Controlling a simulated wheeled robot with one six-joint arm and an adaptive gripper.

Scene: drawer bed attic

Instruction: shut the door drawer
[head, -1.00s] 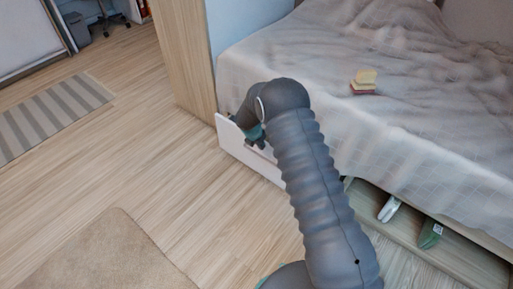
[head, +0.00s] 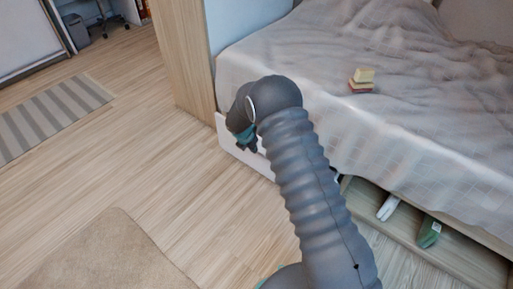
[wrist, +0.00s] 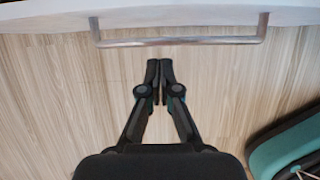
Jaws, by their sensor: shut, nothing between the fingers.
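The white front of a drawer (head: 231,148) shows under the left end of the bed, next to the wooden panel. My arm hides much of it, so how far it stands out is hard to tell. In the wrist view the white front (wrist: 50,18) crosses the top, with a metal bar handle (wrist: 180,41) on it. My gripper (wrist: 160,64) is shut and empty. Its fingertips are just short of the handle, apart from it, with floor behind them. In the head view my gripper (head: 247,143) is on the room side of the drawer front.
An open, low compartment (head: 455,262) under the bed at right holds a green item (head: 430,231) and a white item (head: 388,207). The bed (head: 290,40) carries a small stacked block (head: 361,80). The wooden floor (head: 150,170) at left is clear apart from flat rugs.

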